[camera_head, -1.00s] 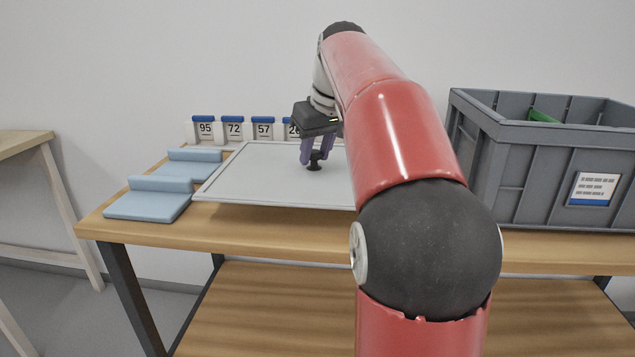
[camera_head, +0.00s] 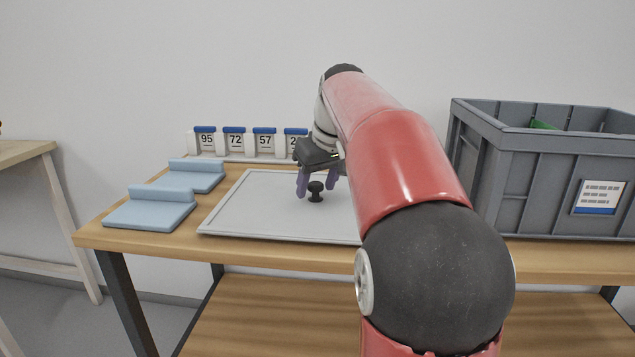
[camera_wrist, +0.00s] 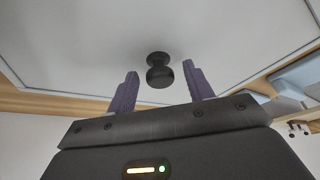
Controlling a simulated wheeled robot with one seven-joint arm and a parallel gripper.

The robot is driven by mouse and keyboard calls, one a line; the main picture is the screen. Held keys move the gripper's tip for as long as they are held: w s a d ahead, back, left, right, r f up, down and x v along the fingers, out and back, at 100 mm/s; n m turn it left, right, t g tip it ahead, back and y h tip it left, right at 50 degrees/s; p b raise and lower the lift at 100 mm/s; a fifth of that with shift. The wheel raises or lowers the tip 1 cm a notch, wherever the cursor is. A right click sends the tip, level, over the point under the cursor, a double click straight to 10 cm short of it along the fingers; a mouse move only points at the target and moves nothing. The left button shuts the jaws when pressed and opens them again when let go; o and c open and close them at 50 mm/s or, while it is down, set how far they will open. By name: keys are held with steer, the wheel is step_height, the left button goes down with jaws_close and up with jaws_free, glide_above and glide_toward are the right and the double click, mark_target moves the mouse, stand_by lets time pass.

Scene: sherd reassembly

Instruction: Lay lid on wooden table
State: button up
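The lid is a flat light-grey panel (camera_head: 250,215) with a raised rim and a black knob (camera_head: 316,191) in its middle. It lies flat on the wooden table (camera_head: 90,236), its right part hidden behind my arm. My gripper (camera_head: 317,193) is just above the knob, its purple fingers apart. In the wrist view the knob (camera_wrist: 159,72) stands beyond and between the open fingertips (camera_wrist: 162,80), with a gap on both sides and nothing held. The lid's surface (camera_wrist: 90,50) fills most of that view.
Two light-blue stepped blocks (camera_head: 150,214) stand left of the lid. A row of numbered tags (camera_head: 235,140) stands behind it. A large grey crate (camera_head: 540,180) with something green inside stands at the right. Another wooden table (camera_head: 25,150) is at the far left.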

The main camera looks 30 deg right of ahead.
steer(key=shift+r, duration=0.1)
steer(key=p+v, duration=0.3)
steer(key=v, duration=0.9)
steer(key=shift+a, duration=0.1)
steer(key=s+a+f, duration=0.7)
steer(key=s+f, duration=0.3)
steer(key=f, duration=0.1)
steer(key=s+a+f+m+t+p, duration=0.1)
steer(key=s+a+f, duration=0.7)
steer(key=s+f, duration=0.2)
steer(key=shift+f, duration=1.15)
steer(key=shift+c, duration=0.2)
